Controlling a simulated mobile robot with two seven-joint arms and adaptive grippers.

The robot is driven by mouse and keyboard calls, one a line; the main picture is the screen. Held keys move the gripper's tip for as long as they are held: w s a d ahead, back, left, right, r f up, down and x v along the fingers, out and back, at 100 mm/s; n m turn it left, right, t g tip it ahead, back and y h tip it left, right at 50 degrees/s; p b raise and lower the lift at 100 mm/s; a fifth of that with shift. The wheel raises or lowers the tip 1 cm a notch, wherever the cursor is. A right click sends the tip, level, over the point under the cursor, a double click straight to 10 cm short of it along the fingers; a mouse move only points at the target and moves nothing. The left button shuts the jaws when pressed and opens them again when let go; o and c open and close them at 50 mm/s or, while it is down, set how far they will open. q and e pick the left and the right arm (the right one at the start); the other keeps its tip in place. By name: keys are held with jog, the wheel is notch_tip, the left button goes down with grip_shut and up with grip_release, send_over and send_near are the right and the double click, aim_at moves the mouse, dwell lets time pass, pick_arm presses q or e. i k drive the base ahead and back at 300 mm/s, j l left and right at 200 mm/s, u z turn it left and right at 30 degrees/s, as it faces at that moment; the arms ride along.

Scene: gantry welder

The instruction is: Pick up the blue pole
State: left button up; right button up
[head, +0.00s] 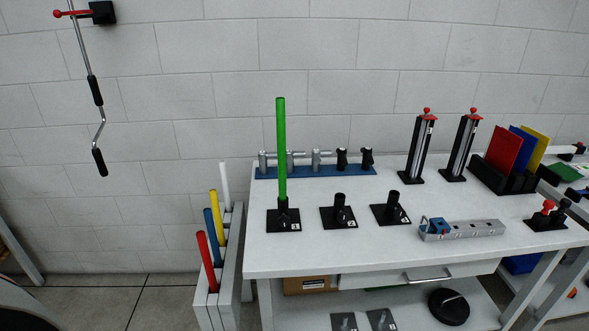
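The blue pole (214,223) stands in the pale pole rack (238,265) at the left end of the workbench, with its upper part showing above the rack. It sits between the red pole (206,261) in front and the yellow pole (216,212) behind it. A white pole (225,186) stands at the back of the same rack. The lower end of the blue pole is hidden in the rack. Neither of my grippers shows in the head view.
A green pole (281,155) stands in a black base on the white workbench (430,255). Two empty-looking black bases (339,217) stand to its right. A clamp block (462,231) lies near the front edge. A crank rod (95,90) hangs on the wall. Floor left of the rack is clear.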

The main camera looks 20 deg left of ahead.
aim_at(208, 215)
jog(key=u, duration=1.35)
